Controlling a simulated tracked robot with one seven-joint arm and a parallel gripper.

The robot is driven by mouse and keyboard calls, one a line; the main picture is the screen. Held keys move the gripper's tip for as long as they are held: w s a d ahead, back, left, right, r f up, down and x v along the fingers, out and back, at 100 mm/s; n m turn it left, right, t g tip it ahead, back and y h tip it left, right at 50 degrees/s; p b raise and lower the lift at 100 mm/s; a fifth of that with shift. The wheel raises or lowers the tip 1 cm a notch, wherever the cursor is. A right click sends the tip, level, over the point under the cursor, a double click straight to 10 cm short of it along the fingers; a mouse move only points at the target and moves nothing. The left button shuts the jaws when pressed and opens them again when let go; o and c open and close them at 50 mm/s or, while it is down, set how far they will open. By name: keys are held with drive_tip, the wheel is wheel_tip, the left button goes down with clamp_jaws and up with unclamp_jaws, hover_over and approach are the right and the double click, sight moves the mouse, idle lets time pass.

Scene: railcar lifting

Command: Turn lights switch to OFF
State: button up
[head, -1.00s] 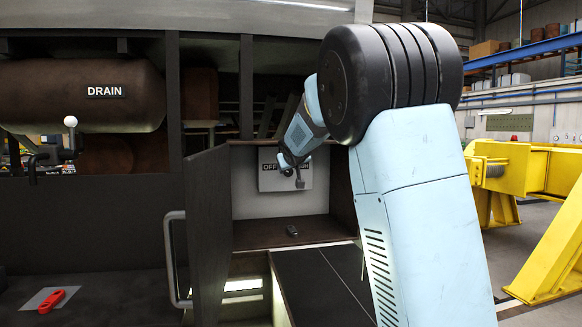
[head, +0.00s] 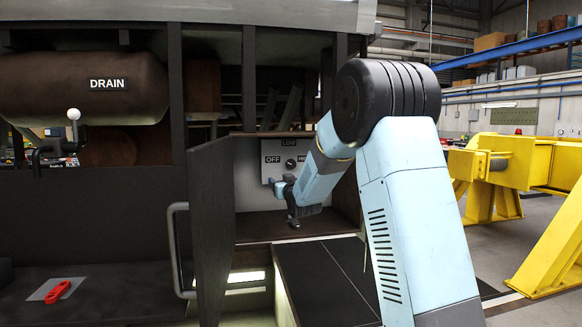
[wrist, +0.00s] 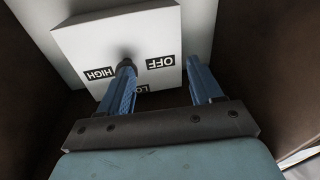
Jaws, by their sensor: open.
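The lights switch is a dark round knob (head: 291,163) on a pale box (head: 270,173) fixed to the back wall of an open compartment. Labels OFF, LOW and HIGH stand around the knob; HIGH is partly covered by my arm. In the wrist view the box (wrist: 85,40) shows upside down, and the knob (wrist: 127,52) is close to the tip of the left finger. I cannot tell contact or the knob's setting. My gripper (wrist: 160,70) is open, its blue fingers apart, with nothing held between them. In the head view my gripper (head: 286,190) is low in front of the box.
An open dark door (head: 212,190) with a grey handle (head: 178,250) stands left of the compartment. Side walls are close. A red tool (head: 57,292) lies left; yellow stands (head: 490,175) are at right.

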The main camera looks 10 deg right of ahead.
sight(291, 166)
drive_tip(key=shift+s+d+m+t+h, duration=1.65)
drive_tip(key=shift+d+m+t, duration=0.2)
drive_tip(key=shift+d, duration=0.55)
drive_tip(key=x, duration=1.3)
drive_tip(key=shift+w+f, duration=0.25)
drive_tip(key=shift+w, duration=0.1)
drive_tip(key=shift+c, duration=0.3)
drive_tip(key=c, duration=0.9)
